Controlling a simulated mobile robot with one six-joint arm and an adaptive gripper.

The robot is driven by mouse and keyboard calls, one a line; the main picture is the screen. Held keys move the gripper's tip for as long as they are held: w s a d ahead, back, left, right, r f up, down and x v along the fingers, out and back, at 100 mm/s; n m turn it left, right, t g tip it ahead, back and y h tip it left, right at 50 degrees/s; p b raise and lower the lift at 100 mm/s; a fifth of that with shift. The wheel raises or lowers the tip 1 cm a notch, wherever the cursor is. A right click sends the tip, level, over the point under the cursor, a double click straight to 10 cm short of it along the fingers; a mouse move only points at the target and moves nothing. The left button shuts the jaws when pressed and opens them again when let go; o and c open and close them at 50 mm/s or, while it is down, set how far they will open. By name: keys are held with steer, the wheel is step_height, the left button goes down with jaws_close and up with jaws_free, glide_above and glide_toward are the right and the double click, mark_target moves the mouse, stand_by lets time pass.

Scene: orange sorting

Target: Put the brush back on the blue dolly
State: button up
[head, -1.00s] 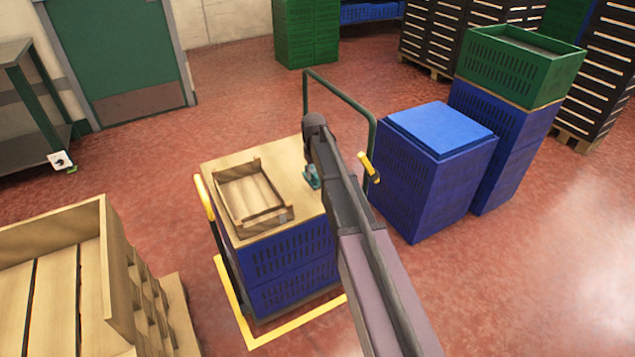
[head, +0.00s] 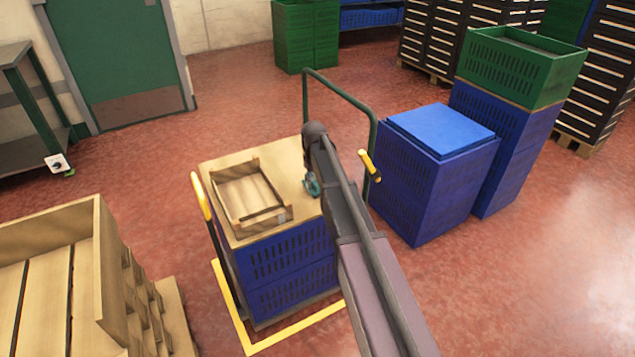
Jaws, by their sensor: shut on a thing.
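My arm rises from the lower right and ends in a dark joint over the wooden-topped stack. A small teal part shows at its left side. My gripper is hidden behind the arm, so I cannot see its jaws or anything in them. A small yellow piece with a dark end (head: 370,166) shows just right of the arm, against a green rail. I cannot tell whether it is the brush or whether it is held. No other brush shows. A blue stack with a flat blue top (head: 440,130) stands right of the arm; I cannot tell whether it is the blue dolly.
A wooden tray (head: 250,232) lies on the wooden top of blue crates (head: 290,255). A green rail (head: 340,92) stands behind them. A large wooden crate (head: 110,290) is at lower left. A green crate (head: 522,72) tops a blue stack at right. Red floor is clear at lower right.

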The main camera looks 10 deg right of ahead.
mark_target(314, 179)
steer(key=shift+f, duration=0.2)
steer(key=o, duration=1)
steer(key=shift+r, duration=0.1)
steer(key=shift+r, duration=0.1)
step_height(314, 179, up, 12)
steer(key=p, duration=1.2)
steer(key=shift+s, duration=0.1)
